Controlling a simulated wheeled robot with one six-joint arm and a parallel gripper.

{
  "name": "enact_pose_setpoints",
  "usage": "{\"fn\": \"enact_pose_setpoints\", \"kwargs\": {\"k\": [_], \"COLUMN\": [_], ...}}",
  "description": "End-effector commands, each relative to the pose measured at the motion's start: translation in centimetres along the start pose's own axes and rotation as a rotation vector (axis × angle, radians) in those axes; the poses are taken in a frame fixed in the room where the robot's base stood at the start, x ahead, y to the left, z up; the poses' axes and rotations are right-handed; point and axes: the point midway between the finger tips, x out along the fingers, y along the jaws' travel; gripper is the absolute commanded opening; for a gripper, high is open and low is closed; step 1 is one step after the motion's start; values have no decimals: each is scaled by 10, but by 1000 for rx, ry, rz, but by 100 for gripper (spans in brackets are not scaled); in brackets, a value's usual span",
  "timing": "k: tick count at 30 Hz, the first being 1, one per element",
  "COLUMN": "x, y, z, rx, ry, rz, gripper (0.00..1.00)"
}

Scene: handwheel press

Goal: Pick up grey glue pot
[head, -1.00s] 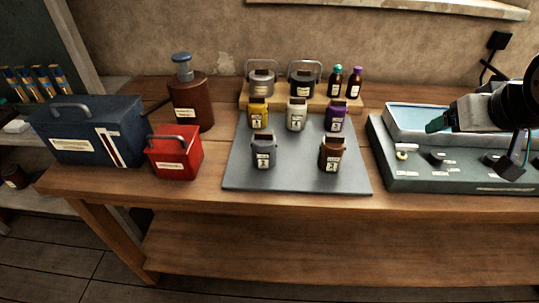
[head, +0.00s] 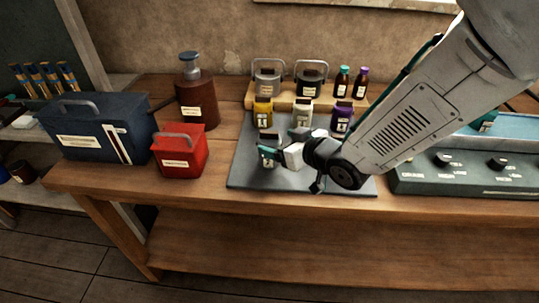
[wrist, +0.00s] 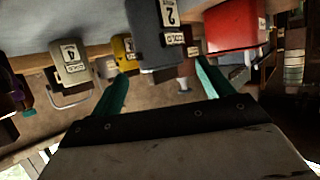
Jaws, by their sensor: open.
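The grey glue pot (head: 267,160) stands at the front left of the grey mat (head: 243,178), partly hidden by my gripper in the head view. In the wrist view the grey glue pot (wrist: 154,30) shows upside down with its label toward the right. My gripper (head: 282,142) is at the pot's right side in the head view. In the wrist view my gripper (wrist: 161,70) has its two green fingers spread wide, with the pot ahead, between their lines. I cannot tell whether the fingers touch it.
Yellow (head: 263,113), cream (head: 302,113) and purple (head: 342,118) pots stand behind on the mat. A red box (head: 180,152) stands left of the mat. A wooden riser (head: 285,101) holds cans and bottles. The control panel (head: 450,178) is at right.

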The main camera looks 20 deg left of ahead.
Motion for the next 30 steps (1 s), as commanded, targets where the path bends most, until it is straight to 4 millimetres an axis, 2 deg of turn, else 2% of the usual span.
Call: {"fn": "enact_pose_setpoints", "kwargs": {"k": [9, 18, 19, 20, 27, 30], "x": [44, 50, 50, 50, 50, 50], "y": [-3, -3, -3, -3, -2, -2], "z": [1, 1, 1, 1, 1, 0], "rx": [0, 0, 0, 0, 0, -1], "ry": [0, -1, -1, -1, -1, 1], "rz": [0, 1, 1, 1, 2, 2], "gripper": [79, 79, 77, 68, 2, 0]}}
